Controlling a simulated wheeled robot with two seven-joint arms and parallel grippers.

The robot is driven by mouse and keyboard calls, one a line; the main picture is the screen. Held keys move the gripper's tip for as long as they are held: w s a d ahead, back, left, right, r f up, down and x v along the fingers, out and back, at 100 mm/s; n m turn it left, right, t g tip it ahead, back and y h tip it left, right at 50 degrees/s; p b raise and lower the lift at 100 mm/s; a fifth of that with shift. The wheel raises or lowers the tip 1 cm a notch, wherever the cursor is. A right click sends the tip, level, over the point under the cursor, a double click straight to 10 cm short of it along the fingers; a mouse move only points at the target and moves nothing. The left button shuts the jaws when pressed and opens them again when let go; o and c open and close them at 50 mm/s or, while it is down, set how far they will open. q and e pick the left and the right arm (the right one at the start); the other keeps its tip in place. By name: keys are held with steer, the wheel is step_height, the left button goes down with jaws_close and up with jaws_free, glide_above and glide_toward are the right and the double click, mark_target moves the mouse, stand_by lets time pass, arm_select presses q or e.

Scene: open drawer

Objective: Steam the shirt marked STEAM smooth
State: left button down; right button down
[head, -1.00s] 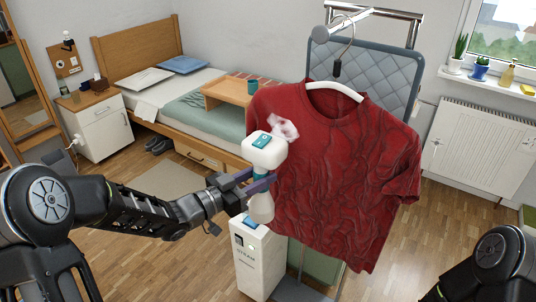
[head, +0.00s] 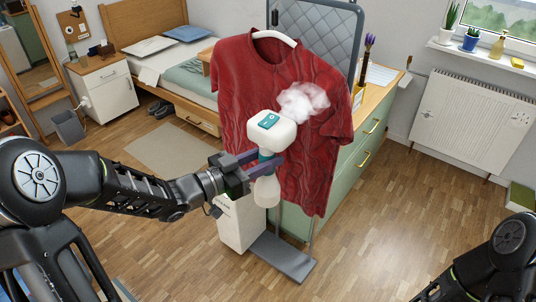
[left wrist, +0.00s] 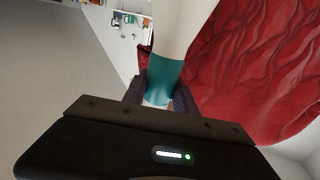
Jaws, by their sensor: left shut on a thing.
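The red shirt (head: 236,90) hangs on a white hanger (head: 274,37) in front of a grey quilted board (head: 325,35). Its lower and middle parts show wrinkles; the upper left part looks smoother. My left gripper (head: 268,166) is shut on the white and teal handheld steamer (head: 270,131), around the teal band of its handle. The steamer is upright in front of the shirt, and a white steam puff (head: 304,101) covers part of the shirt's right side. In the left wrist view the steamer's handle (left wrist: 165,78) sits between the fingers, with red cloth behind. My right gripper is out of view.
The white steamer base (head: 241,222) and a grey foot plate (head: 283,260) stand on the floor below the shirt. A green cabinet (head: 357,172) is behind. A bed (head: 150,72), bedside cabinet (head: 103,88) and radiator (head: 477,120) stand farther off.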

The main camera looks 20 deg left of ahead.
arm_select(q)
steer(key=shift+w+a, duration=0.1)
steer(key=shift+a, duration=0.05)
steer(key=shift+w, duration=0.1)
steer(key=shift+w+d, duration=0.35)
steer(key=shift+w, duration=0.4)
steer(key=shift+w+d, duration=0.3)
steer(key=shift+w, duration=0.4)
steer(key=shift+w+d, duration=0.35)
steer(key=shift+w, duration=0.4)
steer(key=shift+b, duration=0.3)
